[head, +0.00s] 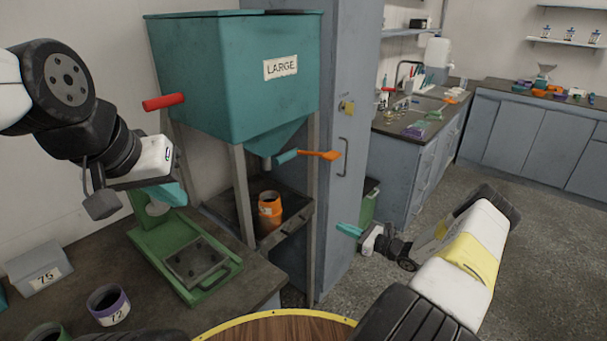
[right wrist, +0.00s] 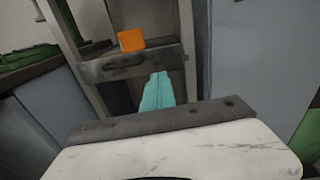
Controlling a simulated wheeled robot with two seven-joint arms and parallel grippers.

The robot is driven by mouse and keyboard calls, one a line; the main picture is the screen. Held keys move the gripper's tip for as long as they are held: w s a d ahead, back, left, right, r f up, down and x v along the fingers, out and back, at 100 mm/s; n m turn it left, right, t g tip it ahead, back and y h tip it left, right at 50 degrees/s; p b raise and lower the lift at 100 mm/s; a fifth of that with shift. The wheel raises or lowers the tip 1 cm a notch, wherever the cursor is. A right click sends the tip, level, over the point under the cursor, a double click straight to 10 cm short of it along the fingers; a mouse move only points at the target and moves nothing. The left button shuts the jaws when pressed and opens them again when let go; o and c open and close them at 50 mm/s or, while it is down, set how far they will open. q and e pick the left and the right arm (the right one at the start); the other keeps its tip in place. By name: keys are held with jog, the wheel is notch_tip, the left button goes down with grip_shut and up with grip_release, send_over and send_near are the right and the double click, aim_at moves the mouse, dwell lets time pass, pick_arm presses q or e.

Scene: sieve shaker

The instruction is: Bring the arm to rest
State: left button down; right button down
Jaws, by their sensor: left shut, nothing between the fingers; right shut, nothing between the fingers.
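My right arm reaches in from the lower right of the head view. Its gripper (head: 348,230) has teal fingers, is shut and empty, and hangs in front of the tall blue-grey cabinet (head: 345,70). In the right wrist view the shut teal fingers (right wrist: 157,92) point toward the shelf under the hopper, apart from it. My left gripper (head: 168,194) is at the left, its teal fingers shut and empty above the green machine (head: 205,272). An orange jar (head: 270,211) stands on the shelf; it also shows in the right wrist view (right wrist: 131,40).
The teal hopper (head: 215,75) labelled LARGE has a red handle (head: 163,101) and an orange lever (head: 320,155). On the left bench are a jar marked 12 (head: 109,305) and a grey box marked 75 (head: 40,270). The floor at right (head: 540,220) is clear.

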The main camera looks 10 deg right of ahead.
jog(key=s+a+r+n+g+h, duration=0.1)
jog(key=s+a+r+n+g, duration=0.3)
jog(key=r, duration=0.5)
jog(key=s+a+r+n+g+h, duration=0.1)
jog(key=s+a+r+n+g, duration=0.15)
jog(key=a+r+n, duration=0.4)
jog(key=s+a+r+n+g+h, duration=0.1)
jog(key=s+a+r+n+g, duration=0.25)
jog(key=r, duration=0.75)
jog(key=s+d+r+n+t+h, duration=0.1)
jog(key=s+r+n, duration=0.5)
jog(key=s, duration=0.6)
jog(key=s+r+n+t+h, duration=0.2)
jog(key=s+r+n+h, duration=0.4)
jog(key=s+r, duration=0.4)
jog(key=shift+s+d+n+t+h, duration=0.3)
jog(key=shift+s+d+n+t, duration=0.15)
jog(key=shift+s, duration=0.45)
